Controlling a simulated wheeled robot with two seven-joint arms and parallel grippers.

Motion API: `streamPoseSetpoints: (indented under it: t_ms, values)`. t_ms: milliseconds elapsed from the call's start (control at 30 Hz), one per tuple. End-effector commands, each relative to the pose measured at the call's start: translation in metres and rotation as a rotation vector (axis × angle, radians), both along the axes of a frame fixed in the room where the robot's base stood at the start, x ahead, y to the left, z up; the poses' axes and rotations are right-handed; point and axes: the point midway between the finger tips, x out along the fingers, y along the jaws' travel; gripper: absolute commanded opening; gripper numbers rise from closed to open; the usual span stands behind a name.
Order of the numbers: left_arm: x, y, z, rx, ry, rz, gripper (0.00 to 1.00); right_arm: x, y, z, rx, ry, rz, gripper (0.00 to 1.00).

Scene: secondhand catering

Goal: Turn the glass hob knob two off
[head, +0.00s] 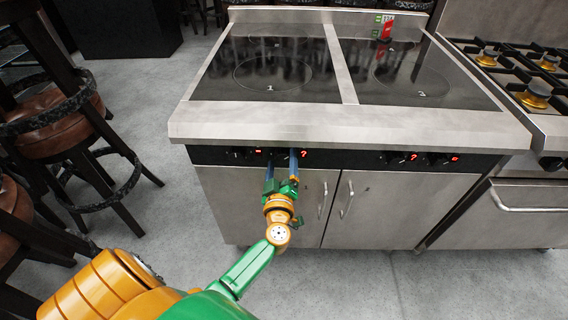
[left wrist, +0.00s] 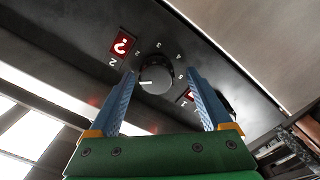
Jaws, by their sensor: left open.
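The glass hob (head: 345,125) has a dark control panel along its front with knobs and red displays. In the left wrist view a round dark knob (left wrist: 156,76) with a white pointer mark stands between my finger tips, with numbers printed around it. A red lit display (left wrist: 122,43) and the number 2 are left of it; another display (left wrist: 188,96) with a 1 is to its right. My left gripper (head: 282,158) is open at the panel, its blue fingers either side of the knob, apparently not touching it. In the head view the gripper hides this knob. My right gripper is out of view.
More knobs and displays (head: 412,157) sit further right on the panel. Cupboard doors with handles (head: 346,198) are below. A gas range (head: 535,90) stands at the right, bar stools (head: 62,130) at the left. A small red item (head: 386,28) is at the hob's back. Floor between is clear.

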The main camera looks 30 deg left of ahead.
Motion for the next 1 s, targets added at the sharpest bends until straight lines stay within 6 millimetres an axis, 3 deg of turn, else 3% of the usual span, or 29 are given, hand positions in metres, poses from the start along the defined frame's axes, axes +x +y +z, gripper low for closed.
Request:
streamPoseSetpoints:
  t_ms: [333, 633, 1000]
  values:
    - [0.0093, 0.0054, -0.0003, 0.0, 0.001, -0.002, 0.8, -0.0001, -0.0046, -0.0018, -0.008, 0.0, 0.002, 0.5]
    - [0.009, 0.0051, -0.0006, 0.0, 0.001, -0.002, 0.0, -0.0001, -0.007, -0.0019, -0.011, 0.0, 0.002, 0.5]
    - [0.0089, 0.0044, -0.0014, -0.068, -0.037, -0.002, 0.0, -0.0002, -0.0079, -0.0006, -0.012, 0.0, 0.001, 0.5]
